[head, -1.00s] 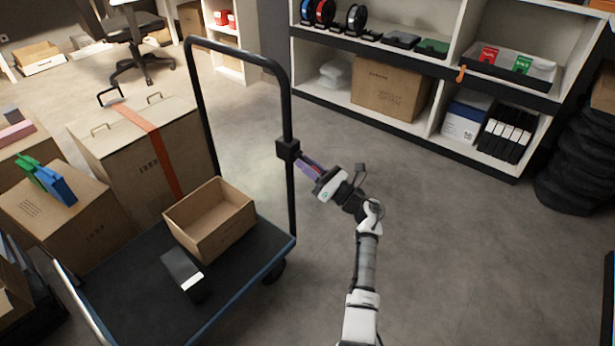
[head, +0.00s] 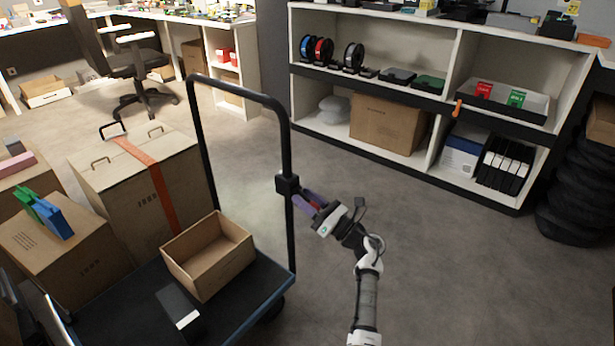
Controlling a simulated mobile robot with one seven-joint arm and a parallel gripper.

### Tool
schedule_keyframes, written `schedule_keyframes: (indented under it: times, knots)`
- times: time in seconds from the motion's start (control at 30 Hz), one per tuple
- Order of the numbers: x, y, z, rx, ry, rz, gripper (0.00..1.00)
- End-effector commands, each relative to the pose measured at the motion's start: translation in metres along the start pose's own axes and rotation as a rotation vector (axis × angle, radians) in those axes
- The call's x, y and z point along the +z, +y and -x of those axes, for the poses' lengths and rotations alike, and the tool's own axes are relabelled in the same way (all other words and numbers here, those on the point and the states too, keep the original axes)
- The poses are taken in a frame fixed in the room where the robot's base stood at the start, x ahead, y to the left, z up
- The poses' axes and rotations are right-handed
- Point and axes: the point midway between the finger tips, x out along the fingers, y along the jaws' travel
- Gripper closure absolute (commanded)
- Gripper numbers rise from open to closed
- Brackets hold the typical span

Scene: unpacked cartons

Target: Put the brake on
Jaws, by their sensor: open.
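A dark platform cart (head: 240,318) stands at the lower left with a tall black handle frame (head: 198,130). A black block (head: 287,185) is fixed on the handle's right post; it looks like the brake's housing. My gripper (head: 307,197) is just right of this block, pointing left at it. Its purple fingers are open, with a small red part showing between them. I cannot tell whether that red part is the brake lever, or whether the fingers touch it.
An open carton (head: 215,260) and a dark box with a white end (head: 180,308) are on the cart. A strapped large carton (head: 135,180) and other cartons stand left. Shelves (head: 375,80) line the back. The floor right of the cart is clear.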

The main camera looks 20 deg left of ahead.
Motion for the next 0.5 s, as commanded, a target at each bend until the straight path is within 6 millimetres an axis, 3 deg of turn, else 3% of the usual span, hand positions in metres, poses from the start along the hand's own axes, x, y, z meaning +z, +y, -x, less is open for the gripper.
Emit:
schedule_keyframes:
  times: [0.5]
  knots:
    - [0.108, 0.033, -0.043, 0.004, -0.001, 0.009, 0.57]
